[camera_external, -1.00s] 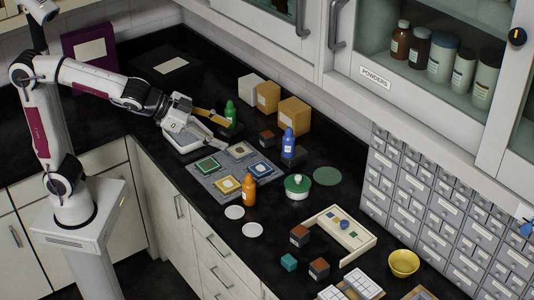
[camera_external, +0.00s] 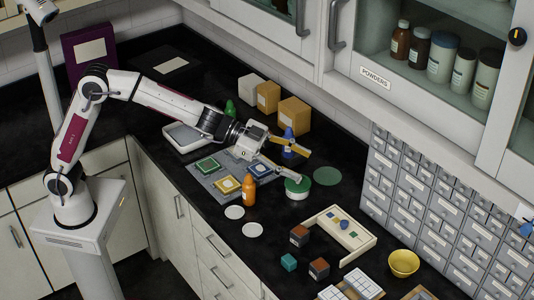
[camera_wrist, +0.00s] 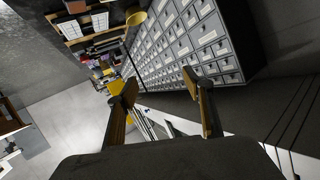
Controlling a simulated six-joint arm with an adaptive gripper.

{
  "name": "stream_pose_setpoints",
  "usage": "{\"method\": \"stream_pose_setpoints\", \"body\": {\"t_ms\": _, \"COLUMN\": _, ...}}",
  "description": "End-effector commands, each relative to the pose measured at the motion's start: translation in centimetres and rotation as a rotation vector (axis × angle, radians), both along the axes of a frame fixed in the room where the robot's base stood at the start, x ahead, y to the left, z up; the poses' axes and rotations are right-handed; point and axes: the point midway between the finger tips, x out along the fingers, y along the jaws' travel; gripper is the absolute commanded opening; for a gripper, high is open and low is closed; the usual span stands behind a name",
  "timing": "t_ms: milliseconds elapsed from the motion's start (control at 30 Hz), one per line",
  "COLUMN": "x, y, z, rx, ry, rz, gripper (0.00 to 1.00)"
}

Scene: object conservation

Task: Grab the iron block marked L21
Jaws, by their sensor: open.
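Two dark blocks with reddish-brown faces, one (camera_external: 299,235) and one (camera_external: 319,268), stand on the black counter in front of and left of the cream tray. A small teal block (camera_external: 288,262) stands beside them. Their markings are too small to read, so I cannot tell which is L21. My gripper (camera_external: 304,162) is open and empty, above the counter by the green-lidded pot (camera_external: 297,187) and well behind these blocks. Its two spread fingers also show in the wrist view (camera_wrist: 160,92), with nothing between them.
An orange bottle (camera_external: 249,189), a blue bottle (camera_external: 288,143) and a grey board with coloured squares (camera_external: 205,178) are near my arm. The cream tray (camera_external: 365,246) holds small coloured pieces. A yellow bowl (camera_external: 403,263) stands at the right. Drawer cabinets (camera_external: 440,215) line the back.

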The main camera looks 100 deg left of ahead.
Motion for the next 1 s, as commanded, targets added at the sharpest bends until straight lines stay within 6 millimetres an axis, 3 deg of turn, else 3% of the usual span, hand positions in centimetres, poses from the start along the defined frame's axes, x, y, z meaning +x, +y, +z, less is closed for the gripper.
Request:
{"method": "stream_pose_setpoints", "body": {"t_ms": 200, "x": 2.9, "y": -1.9, "z": -3.9, "rx": -0.026, "ry": 0.002, "rz": -0.120, "gripper": 0.51}}
{"method": "stream_pose_setpoints", "body": {"t_ms": 500, "x": 5.0, "y": -4.5, "z": -10.2, "rx": -0.075, "ry": 0.036, "rz": -0.291, "gripper": 0.51}}
{"method": "stream_pose_setpoints", "body": {"t_ms": 800, "x": 4.9, "y": -7.0, "z": -17.4, "rx": -0.138, "ry": 0.106, "rz": -0.466, "gripper": 0.51}}
{"method": "stream_pose_setpoints", "body": {"t_ms": 1000, "x": 4.1, "y": -8.0, "z": -21.0, "rx": -0.174, "ry": 0.153, "rz": -0.549, "gripper": 0.51}}
